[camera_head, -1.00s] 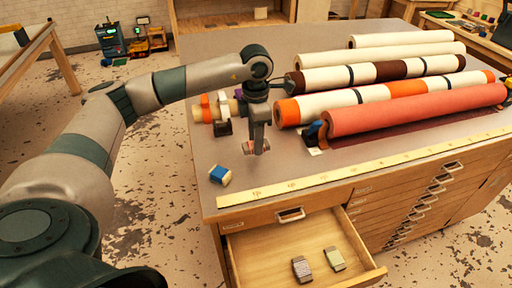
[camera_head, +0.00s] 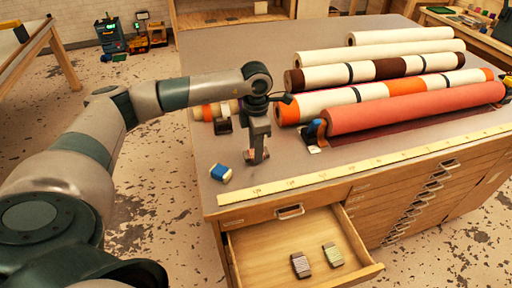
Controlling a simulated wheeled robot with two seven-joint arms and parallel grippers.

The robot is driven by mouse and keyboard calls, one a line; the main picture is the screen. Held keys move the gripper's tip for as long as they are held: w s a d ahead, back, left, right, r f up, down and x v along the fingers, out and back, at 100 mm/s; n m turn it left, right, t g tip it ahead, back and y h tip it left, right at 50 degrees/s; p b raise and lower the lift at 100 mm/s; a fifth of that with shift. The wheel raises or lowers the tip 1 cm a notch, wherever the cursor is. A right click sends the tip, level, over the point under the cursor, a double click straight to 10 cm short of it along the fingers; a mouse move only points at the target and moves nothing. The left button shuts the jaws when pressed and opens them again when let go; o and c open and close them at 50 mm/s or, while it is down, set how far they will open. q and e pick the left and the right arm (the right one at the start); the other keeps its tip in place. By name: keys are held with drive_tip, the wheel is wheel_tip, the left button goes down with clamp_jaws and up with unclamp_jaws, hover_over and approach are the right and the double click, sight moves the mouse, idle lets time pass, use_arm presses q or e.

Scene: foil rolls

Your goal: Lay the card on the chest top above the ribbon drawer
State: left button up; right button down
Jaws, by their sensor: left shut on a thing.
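My left gripper (camera_head: 257,158) points down over the chest top (camera_head: 310,172), to the left of the red roll's end. It is shut on a small card, which the fingers almost wholly hide. Whether the card touches the top I cannot tell. The ribbon drawer (camera_head: 272,246) is open below the front edge. A grey-striped card (camera_head: 301,266) and a pale green card (camera_head: 333,255) lie apart in it. A blue, white and yellow wound card (camera_head: 220,173) lies on the chest top, left of my gripper. My right gripper is out of view.
Several rolls lie across the top, the red roll (camera_head: 415,106) nearest. A yellow measuring strip (camera_head: 370,165) runs along the front edge. Small orange and white rolls (camera_head: 209,112) lie behind my gripper. The top between the blue card and the strip is bare.

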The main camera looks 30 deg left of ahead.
use_arm(q)
drive_tip(key=shift+f, duration=0.2)
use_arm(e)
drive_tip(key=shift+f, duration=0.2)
use_arm(q)
drive_tip(key=o, duration=1)
drive_tip(key=shift+o, duration=0.2)
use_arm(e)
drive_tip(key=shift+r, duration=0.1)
use_arm(q)
drive_tip(key=shift+r, duration=0.2)
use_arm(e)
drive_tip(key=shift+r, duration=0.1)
use_arm(q)
drive_tip(key=shift+r, duration=0.4)
wheel_tip(320, 180, up, 11)
drive_tip(key=b, duration=0.4)
drive_tip(key=shift+r, duration=0.15)
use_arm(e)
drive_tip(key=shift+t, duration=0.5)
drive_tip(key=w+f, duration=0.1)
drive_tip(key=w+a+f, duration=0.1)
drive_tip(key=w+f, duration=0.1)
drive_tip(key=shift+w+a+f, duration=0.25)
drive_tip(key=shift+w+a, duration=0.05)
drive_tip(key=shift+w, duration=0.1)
